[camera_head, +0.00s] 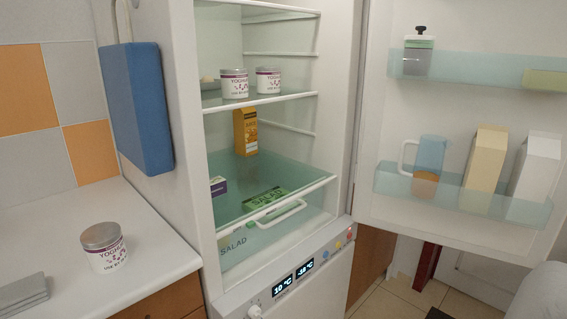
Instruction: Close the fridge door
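The fridge (177,150) stands in the middle of the view with its inside showing. Its white door (379,131) is wide open to the right, hinged on the fridge's right side. The door's shelves hold a jar (418,55), a blue jug (429,155) and two cartons (485,158). Inside the fridge are two yoghurt tubs (234,84), an orange carton (245,132) and a salad drawer (262,232). My gripper is not in view. The door's outer side is hidden.
A blue board (136,108) hangs on the fridge's left side. Tiled floor (385,303) shows below the door. A pale rounded shape fills the bottom right corner.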

